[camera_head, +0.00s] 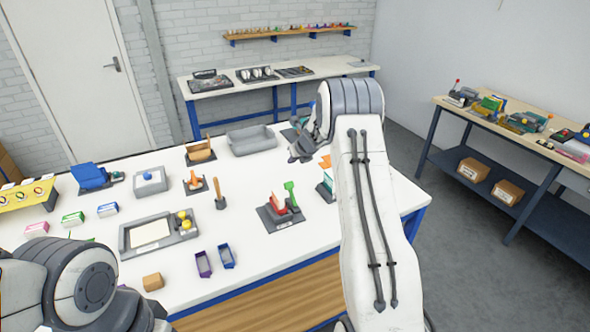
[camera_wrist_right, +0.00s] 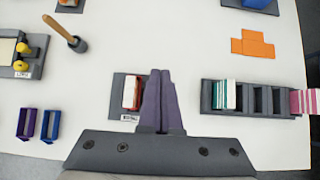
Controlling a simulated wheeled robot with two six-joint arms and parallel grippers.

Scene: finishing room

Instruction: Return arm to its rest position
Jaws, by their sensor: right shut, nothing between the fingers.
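My right arm rises through the head view, and its gripper (camera_head: 300,145) is over the far right part of the white table (camera_head: 250,180), partly hidden by my own wrist. In the right wrist view the two dark fingers (camera_wrist_right: 161,78) are together with nothing between them. Behind them is a dark holder (camera_wrist_right: 118,90) with a red and white block (camera_wrist_right: 132,92); the fingers hide part of the holder. My left arm shows at the lower left of the head view, but its gripper is out of sight.
A slotted rack (camera_wrist_right: 245,112) with green-striped and pink pieces and an orange flat piece (camera_wrist_right: 253,44) lie to the right. Two small purple and blue bins (camera_head: 203,264) stand near the front edge. A grey tray (camera_head: 252,140) is at the back. A side bench (camera_head: 470,115) stands right.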

